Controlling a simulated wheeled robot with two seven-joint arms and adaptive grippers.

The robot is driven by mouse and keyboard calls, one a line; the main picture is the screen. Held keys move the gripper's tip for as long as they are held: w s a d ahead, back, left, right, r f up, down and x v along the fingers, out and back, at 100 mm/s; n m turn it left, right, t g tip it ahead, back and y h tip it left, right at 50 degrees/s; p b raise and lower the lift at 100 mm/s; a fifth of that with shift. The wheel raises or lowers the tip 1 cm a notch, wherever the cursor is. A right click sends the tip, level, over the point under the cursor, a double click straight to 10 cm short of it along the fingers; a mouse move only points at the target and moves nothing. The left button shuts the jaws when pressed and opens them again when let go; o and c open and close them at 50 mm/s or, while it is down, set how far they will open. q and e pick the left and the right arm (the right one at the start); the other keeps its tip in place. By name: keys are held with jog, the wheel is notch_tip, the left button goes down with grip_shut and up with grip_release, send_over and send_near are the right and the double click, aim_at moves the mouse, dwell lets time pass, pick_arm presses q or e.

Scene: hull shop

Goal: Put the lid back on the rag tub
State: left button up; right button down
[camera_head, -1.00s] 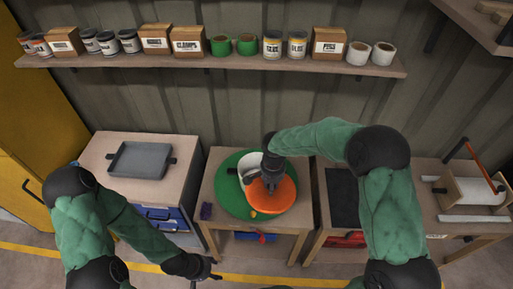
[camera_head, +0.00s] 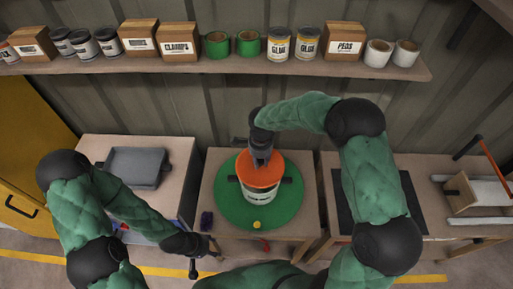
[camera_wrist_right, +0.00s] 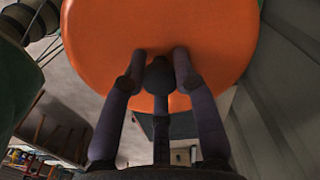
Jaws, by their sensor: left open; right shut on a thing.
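The rag tub (camera_head: 262,193) is a white tub with dark side handles, standing on a round green mat (camera_head: 229,209) on the middle table. The round orange lid (camera_head: 257,172) is over the tub's mouth and hides it. My right gripper (camera_head: 260,157) is above the lid, and in the right wrist view it (camera_wrist_right: 157,73) is shut on the dark knob of the lid (camera_wrist_right: 160,28). I cannot tell whether the lid touches the rim all round. My left gripper (camera_head: 195,262) is open and empty, low in front of the tables, away from the tub.
A small yellow ball (camera_head: 257,225) lies on the mat's front. A purple item (camera_head: 206,220) is at the table's left edge. A grey tray (camera_head: 138,167) stands on the left table. A shelf (camera_head: 220,72) with cans and boxes runs along the wall behind.

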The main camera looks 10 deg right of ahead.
aim_at(260, 166)
jog(key=shift+w, duration=0.25)
jog(key=shift+s+f, duration=0.35)
notch_tip(260, 166, down, 2)
jog(key=shift+w+f+b, duration=0.1)
jog(key=shift+w+b, duration=0.05)
jog(key=shift+b, duration=0.5)
jog(key=shift+f+b, duration=0.4)
jog(key=shift+f, duration=0.3)
jog(key=shift+f+b, duration=0.85)
jog(key=shift+f, duration=0.1)
jog(key=shift+b, duration=0.5)
jog(key=shift+f+b, duration=0.15)
jog(key=shift+b, duration=0.45)
dwell(0.7)
dwell(0.3)
